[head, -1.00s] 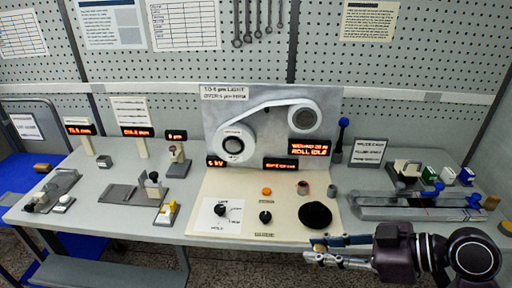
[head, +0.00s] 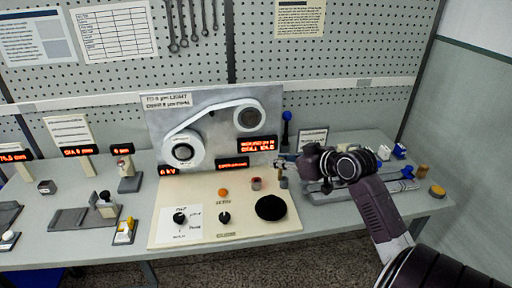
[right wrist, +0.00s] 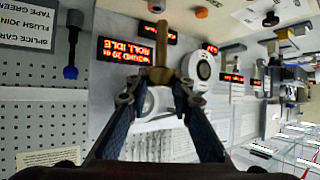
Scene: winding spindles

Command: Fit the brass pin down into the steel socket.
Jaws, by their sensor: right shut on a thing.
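My right gripper (head: 284,161) reaches in from the right, in front of the machine's upright panel. In the right wrist view its fingers (right wrist: 160,97) are shut on the brass pin (right wrist: 160,62), which stands lengthwise in the picture between the fingertips. In the head view the pin is too small to make out. A small grey cylinder (head: 283,183), which looks like the steel socket, stands on the bench just below the fingertips. The pin appears apart from it, held above. The socket cannot be made out in the right wrist view. My left gripper is out of view.
A red-topped cup (head: 256,183), an orange button (head: 222,192) and a black disc (head: 271,207) sit on the cream panel. A blue-knobbed post (head: 287,128) stands behind my gripper. A grey rail fixture (head: 320,194) lies under my right arm.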

